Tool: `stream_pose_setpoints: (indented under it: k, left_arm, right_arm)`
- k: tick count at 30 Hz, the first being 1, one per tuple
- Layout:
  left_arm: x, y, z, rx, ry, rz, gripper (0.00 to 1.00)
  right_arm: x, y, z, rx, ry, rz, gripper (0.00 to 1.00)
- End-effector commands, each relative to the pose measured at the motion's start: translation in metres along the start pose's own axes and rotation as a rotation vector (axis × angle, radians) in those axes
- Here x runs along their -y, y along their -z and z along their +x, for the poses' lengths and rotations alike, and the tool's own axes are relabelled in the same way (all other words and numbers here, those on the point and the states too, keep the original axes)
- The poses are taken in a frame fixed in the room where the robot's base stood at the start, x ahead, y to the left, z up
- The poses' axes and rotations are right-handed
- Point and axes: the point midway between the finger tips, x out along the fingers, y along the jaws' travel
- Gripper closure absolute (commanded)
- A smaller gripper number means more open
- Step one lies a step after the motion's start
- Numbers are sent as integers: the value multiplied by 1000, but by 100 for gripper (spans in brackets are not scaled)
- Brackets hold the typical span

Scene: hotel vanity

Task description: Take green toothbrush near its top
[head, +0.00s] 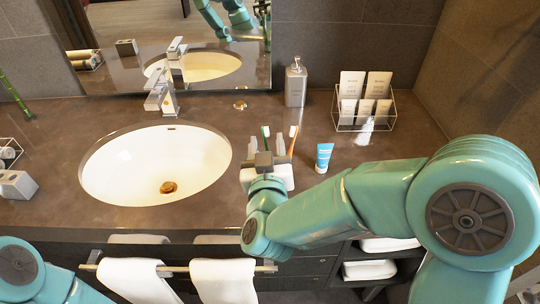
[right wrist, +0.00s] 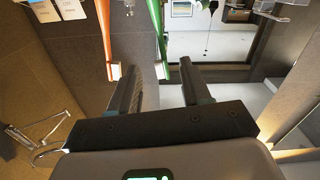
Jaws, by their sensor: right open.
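The green toothbrush (head: 265,131) stands upright beside an orange toothbrush (head: 293,132), behind my right gripper. The orange toothbrush (right wrist: 103,28) is just outside the left finger there. I cannot tell how deep the green brush lies between the fingers. My left gripper is out of view.
A blue-and-white tube (head: 324,157) stands right of the holder. A sink (head: 155,165) is to the left. A grey dispenser (head: 296,83) and a wire rack (head: 363,105) with packets stand at the back. The mirror (head: 170,45) is behind. Towels (head: 222,278) hang in front.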

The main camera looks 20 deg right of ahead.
Motion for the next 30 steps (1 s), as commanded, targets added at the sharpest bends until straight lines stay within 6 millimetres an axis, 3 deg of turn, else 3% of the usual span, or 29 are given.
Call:
stream_pose_setpoints:
  k: [12, 19, 20, 24, 30]
  left_arm:
    - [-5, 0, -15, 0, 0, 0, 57]
    - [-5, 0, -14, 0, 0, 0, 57]
    - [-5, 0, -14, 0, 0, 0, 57]
    - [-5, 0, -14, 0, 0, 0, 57]
    - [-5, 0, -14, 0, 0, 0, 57]
  right_arm:
    - [0, 5, 55, 0, -2, -1, 52]
    - [1, 4, 57, -1, 0, -1, 52]
    - [1, 4, 57, -1, 0, -1, 56]
    - [1, 4, 57, -1, 0, 0, 100]
    - [1, 4, 57, -1, 0, 0, 100]
